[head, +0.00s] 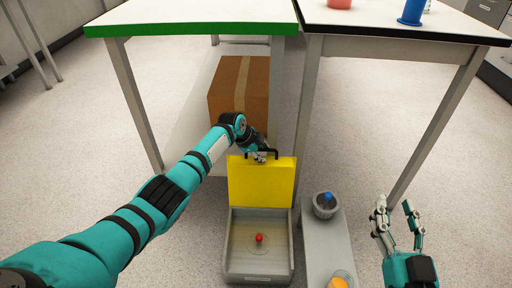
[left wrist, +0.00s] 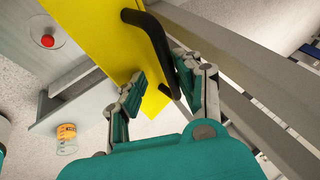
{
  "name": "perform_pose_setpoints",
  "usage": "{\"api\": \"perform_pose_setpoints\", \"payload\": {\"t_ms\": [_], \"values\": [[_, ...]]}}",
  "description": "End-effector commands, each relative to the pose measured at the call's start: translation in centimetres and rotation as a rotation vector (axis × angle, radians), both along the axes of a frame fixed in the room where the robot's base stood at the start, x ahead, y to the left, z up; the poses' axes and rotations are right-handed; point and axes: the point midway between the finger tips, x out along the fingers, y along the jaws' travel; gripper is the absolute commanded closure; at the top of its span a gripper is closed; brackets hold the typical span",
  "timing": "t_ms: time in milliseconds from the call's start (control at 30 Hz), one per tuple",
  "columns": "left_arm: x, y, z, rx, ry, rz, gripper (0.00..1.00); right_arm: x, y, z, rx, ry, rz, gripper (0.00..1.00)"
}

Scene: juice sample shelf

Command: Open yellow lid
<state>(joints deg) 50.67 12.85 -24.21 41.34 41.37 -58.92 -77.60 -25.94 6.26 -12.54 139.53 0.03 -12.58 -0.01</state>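The yellow lid (head: 262,184) stands raised, about upright, at the back of an open grey box (head: 232,272). A red ball (head: 259,238) on a clear round piece shows inside the box. The lid's black handle (left wrist: 157,40) is on its top edge. My left gripper (head: 260,154) is at the handle; in the left wrist view its fingers (left wrist: 160,72) are spread apart, with part of the handle between them. Whether a finger touches the handle is unclear. My right gripper (head: 398,218) is open and empty at the lower right, away from the box.
A grey bench (head: 333,245) right of the box holds a grey bowl (head: 325,211) with a blue item and an orange-filled beaker (head: 339,283). A cardboard box (head: 238,92) sits behind the lid. Tables with legs (head: 430,135) stand overhead and beside.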

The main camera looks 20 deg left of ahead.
Motion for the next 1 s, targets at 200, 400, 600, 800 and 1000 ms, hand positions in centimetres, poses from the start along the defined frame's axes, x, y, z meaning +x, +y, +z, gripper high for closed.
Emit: {"api": "perform_pose_setpoints", "payload": {"t_ms": [200, 400, 600, 800, 1000], "values": [[-1.1, 0.8, 1.9, 0.003, -0.002, 0.000, 0.66, 0.0, 0.0, 0.0, 0.000, 0.000, 0.000, 0.60], [-2.9, 1.9, 5.5, 0.004, -0.006, 0.000, 0.66, 0.0, 0.0, 0.0, 0.000, 0.000, 0.000, 0.60], [-4.6, 2.8, 8.5, 0.003, -0.005, 0.001, 0.66, 0.0, 0.0, 0.0, 0.000, 0.000, 0.000, 0.60], [-5.3, 3.2, 9.9, 0.003, -0.003, 0.001, 0.66, 0.0, 0.0, 0.0, 0.000, 0.000, -0.001, 0.60], [-5.4, 3.3, 10.0, 0.002, -0.001, 0.002, 0.66, 0.0, 0.0, 0.0, 0.000, 0.000, -0.001, 0.60]]}}
